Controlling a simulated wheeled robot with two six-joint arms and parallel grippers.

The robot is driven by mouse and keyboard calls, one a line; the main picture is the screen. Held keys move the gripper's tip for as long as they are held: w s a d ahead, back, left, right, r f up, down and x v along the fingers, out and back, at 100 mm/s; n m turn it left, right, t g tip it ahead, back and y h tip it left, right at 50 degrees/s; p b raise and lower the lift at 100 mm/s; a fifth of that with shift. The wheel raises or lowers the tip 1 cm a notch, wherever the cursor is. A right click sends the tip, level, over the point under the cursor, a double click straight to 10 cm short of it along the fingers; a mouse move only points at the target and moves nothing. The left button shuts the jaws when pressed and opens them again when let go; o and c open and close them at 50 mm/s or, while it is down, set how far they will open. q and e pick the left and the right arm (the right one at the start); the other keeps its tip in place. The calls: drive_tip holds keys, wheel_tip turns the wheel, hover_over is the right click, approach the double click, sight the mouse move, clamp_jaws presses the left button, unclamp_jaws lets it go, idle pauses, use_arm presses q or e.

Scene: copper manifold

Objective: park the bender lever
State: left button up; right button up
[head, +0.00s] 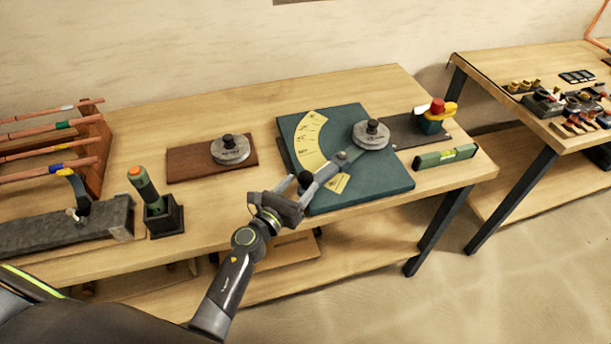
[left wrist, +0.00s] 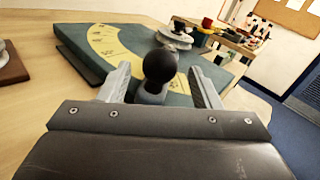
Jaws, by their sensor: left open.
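The bender (head: 390,180) is a dark green plate with a yellow marked scale (head: 307,140) and a round grey former (head: 371,136) with a black knob. Its lever (head: 340,160) runs from the former toward the front left of the plate, ending in a black ball knob (head: 305,179). My left gripper (head: 308,187) is open at this end of the lever. In the left wrist view the ball knob (left wrist: 159,66) stands between the two open fingers (left wrist: 157,82), with gaps visible at both sides. My right gripper is not in view.
A grey disc (head: 230,149) sits on a brown board to the left. A green-handled tool stands in a black holder (head: 165,217). Copper tubes lie on a wooden rack (head: 97,140). A green level (head: 445,156) lies right of the plate. A second bench (head: 480,65) stands at right.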

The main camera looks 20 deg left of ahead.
use_arm(q)
drive_tip(key=shift+x, duration=1.8)
drive_tip(key=shift+c, duration=0.5)
clamp_jaws()
